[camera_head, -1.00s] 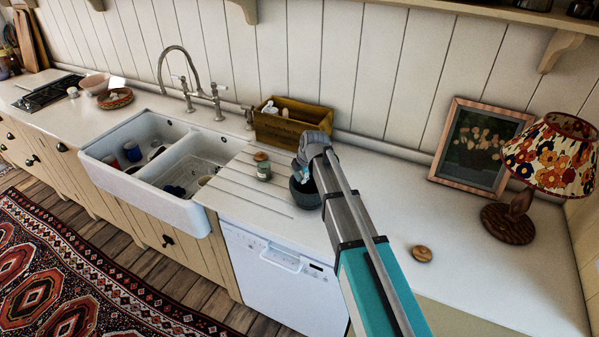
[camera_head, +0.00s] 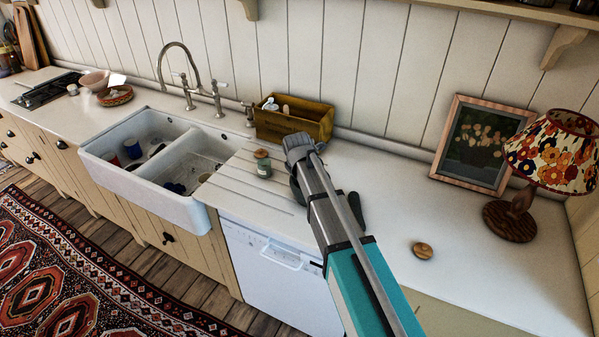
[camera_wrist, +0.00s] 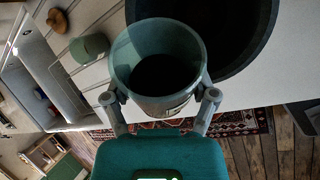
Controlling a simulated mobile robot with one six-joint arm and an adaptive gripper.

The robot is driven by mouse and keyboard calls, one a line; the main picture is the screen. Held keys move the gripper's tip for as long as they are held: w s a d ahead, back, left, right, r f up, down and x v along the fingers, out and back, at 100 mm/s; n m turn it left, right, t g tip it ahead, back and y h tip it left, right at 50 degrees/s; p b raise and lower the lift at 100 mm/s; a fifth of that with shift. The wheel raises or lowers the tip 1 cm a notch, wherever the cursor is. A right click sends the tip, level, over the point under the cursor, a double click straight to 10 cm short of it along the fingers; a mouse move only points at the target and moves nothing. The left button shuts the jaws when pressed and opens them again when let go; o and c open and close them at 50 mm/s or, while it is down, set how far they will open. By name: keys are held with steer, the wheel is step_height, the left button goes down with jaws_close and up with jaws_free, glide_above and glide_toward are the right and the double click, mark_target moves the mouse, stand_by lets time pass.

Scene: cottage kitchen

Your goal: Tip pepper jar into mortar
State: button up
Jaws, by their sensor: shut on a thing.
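My gripper (camera_wrist: 160,104) is shut on an open grey-green jar (camera_wrist: 130,68), with one finger on each side. The jar's mouth faces the wrist camera and its inside is dark, so I cannot tell what it holds. A label edge shows low on its wall. The dark mortar (camera_wrist: 262,30) lies just beyond and beside the jar in the wrist view. In the head view the mortar (camera_head: 295,188) is mostly hidden behind my gripper (camera_head: 299,150), and the held jar is hidden there. I cannot tell whether jar and mortar touch.
A dark pestle-like thing (camera_head: 357,208) lies right of my arm. A loose wooden lid (camera_head: 422,251) lies on the clear right counter. A wooden box (camera_head: 292,122), sink (camera_head: 155,200), lamp (camera_head: 548,160) and picture (camera_head: 480,145) stand around.

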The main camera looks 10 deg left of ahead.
stand_by(0.3)
steer(key=shift+f+t+h+b, duration=0.1)
steer(key=shift+t+h+b, duration=0.3)
steer(key=shift+t+h, duration=0.15)
steer(key=shift+w+d+f+n+t+h+b, duration=0.15)
steer(key=shift+n+t+h+b, duration=0.15)
steer(key=shift+h+b, duration=0.3)
steer(key=shift+d+f+n+t+h+b, duration=0.1)
steer(key=shift+n+t+h+b, duration=0.1)
steer(key=shift+t+h+b, duration=0.3)
steer(key=h+b, duration=0.1)
steer(key=t+h+b, duration=0.1)
steer(key=shift+w+d+f+n+b, duration=0.1)
steer(key=shift+d+f+n+b, duration=0.1)
steer(key=shift+n+b, duration=0.15)
steer(key=shift+w+d+t+h+b, duration=0.15)
steer(key=shift+t+h+b, duration=0.4)
steer(key=shift+b, duration=0.4)
steer(key=shift+r, duration=0.25)
step_height(320, 180, up, 4)
steer(key=p, duration=0.4)
